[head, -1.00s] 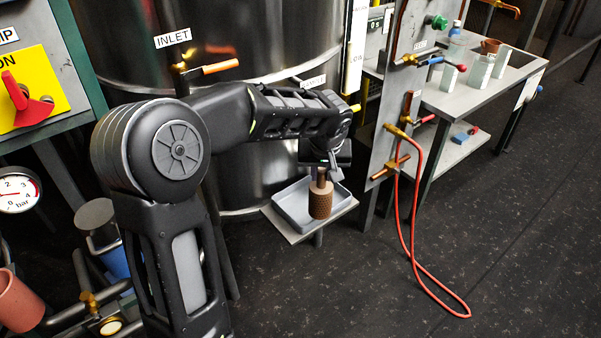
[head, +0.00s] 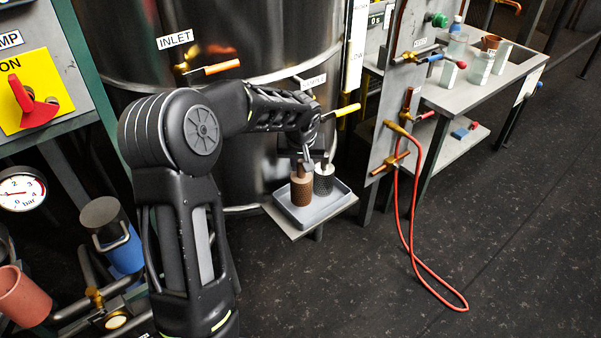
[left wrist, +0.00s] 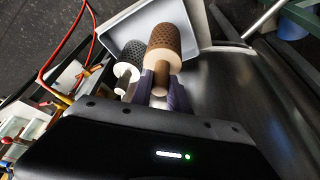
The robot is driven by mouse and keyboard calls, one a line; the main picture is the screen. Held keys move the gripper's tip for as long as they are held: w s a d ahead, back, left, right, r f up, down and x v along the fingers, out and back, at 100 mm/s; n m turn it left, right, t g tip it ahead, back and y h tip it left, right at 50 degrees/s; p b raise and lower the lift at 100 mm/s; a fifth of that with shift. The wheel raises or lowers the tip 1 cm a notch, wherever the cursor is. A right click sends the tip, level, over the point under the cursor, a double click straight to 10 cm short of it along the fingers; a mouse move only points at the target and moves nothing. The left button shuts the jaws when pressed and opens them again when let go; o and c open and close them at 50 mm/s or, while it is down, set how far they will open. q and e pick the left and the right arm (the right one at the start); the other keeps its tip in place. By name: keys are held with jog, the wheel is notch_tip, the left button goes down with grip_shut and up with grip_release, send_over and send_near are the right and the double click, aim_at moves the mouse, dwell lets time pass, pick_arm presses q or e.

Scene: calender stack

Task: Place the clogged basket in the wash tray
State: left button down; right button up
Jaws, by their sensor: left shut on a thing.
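The clogged basket (head: 301,190) is a brown mesh cylinder with a thin stem on top. My left gripper (head: 303,164) is shut on its stem and holds it upright. In the left wrist view the brown basket (left wrist: 168,42) sticks out from between the purple-grey fingers (left wrist: 160,88). The wash tray (head: 332,207) is a shallow light grey tray under it. The basket's lower end is within the tray's outline; I cannot tell whether it touches the floor. A grey mesh basket (head: 324,182) with a pale top stands close on its right. My right gripper is out of view.
The tray sits on a small shelf (head: 345,205) in front of the steel tank (head: 245,120). A panel (head: 383,150) with valves and a red hose (head: 417,240) stands to the right. A side table (head: 440,100) holds several containers.

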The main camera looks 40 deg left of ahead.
aim_at(301, 174)
pick_arm(q)
notch_tip(301, 174, down, 3)
jog(key=shift+a+f+p, duration=0.15)
jog(key=shift+f+p, duration=0.1)
jog(key=shift+p, duration=0.1)
jog(key=shift+f, duration=0.1)
jog(key=shift+w+f, duration=0.1)
jog(key=c, duration=1.3)
grip_release()
jog(key=shift+o, duration=0.2)
